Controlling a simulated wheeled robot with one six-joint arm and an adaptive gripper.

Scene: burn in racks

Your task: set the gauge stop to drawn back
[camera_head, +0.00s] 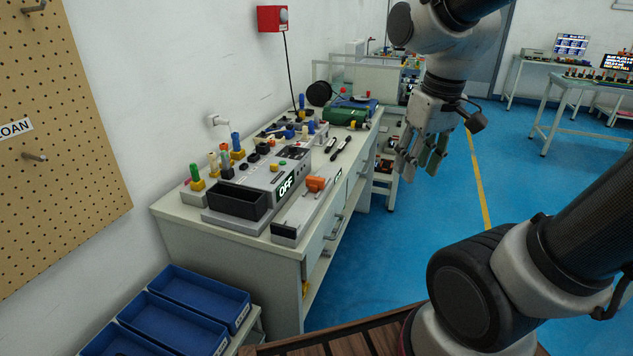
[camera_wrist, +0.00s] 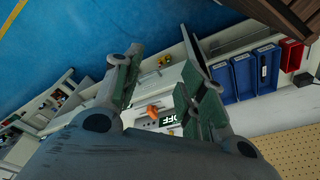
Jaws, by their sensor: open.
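An orange piece (camera_head: 316,184), which looks like the gauge stop, sits on a long grey fixture (camera_head: 297,214) at the bench's front edge. It also shows small between my fingers in the wrist view (camera_wrist: 153,111). Whether it stands forward or drawn back cannot be told. My gripper (camera_head: 421,165) is open and empty, pointing down over the aisle, to the right of the bench and apart from the orange piece. Its two fingers also show spread in the wrist view (camera_wrist: 160,78).
A grey unit with an "OFF" display (camera_head: 286,186) and a black bin (camera_head: 237,201) stand behind the fixture. Colored-handled tools (camera_head: 196,176) and a green case (camera_head: 345,116) share the bench. Blue bins (camera_head: 200,296) stand at lower left. The blue floor (camera_head: 400,250) right of the bench is clear.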

